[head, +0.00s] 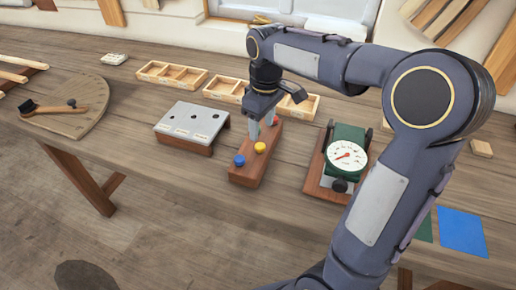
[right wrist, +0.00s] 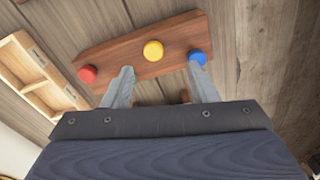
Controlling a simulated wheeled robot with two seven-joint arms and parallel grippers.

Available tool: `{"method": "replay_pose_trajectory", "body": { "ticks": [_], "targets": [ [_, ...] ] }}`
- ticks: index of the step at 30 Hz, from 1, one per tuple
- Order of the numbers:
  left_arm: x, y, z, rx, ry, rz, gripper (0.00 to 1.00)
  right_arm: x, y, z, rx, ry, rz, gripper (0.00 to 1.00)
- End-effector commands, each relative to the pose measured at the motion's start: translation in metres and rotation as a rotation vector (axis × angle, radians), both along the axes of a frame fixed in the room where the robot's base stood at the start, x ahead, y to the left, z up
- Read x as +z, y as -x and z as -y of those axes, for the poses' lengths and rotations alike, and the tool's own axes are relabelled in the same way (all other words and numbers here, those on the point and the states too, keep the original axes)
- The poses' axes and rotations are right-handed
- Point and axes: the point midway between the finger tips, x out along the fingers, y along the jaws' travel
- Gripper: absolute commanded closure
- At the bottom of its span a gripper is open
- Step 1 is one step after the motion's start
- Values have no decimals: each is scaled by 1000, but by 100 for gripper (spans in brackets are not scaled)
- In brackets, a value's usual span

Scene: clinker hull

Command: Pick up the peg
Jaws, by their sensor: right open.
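A wooden block (head: 246,174) on the bench holds a blue peg (head: 239,160), a yellow peg (head: 260,147) and a red peg (head: 275,120), of which only the round coloured tops show clearly. My right gripper (head: 262,131) is over the block, fingers pointing down, open and empty. In the right wrist view the yellow peg (right wrist: 153,50) lies just beyond the gap between the fingertips (right wrist: 160,72). The blue peg (right wrist: 197,57) is close to the right fingertip, and the red peg (right wrist: 87,74) is left of the left finger. My left gripper is out of view.
A grey-topped stand with holes (head: 192,122) is left of the block. A green dial gauge (head: 346,155) on a wooden base is to the right. Divided wooden trays (head: 172,75) lie behind. A rounded board with a brush-like tool (head: 80,112) is at the far left.

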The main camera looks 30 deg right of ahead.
Motion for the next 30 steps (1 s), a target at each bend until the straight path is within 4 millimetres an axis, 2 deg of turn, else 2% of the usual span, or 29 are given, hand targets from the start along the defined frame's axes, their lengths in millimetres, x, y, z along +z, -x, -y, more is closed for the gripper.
{"method": "replay_pose_trajectory", "body": {
  "ticks": [2, 6, 14, 21, 30],
  "targets": [
    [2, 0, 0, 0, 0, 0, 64, -3, -13, 1, 28, 25, -22, 47],
    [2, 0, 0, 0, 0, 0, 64, -12, -20, 2, 47, 41, -38, 47],
    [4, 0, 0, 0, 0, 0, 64, -42, -16, 3, 46, 40, -39, 47],
    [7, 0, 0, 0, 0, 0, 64, -76, -13, 3, 46, 39, -38, 47],
    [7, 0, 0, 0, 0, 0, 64, -83, -14, 3, 45, 40, -34, 47]
  ]
}}
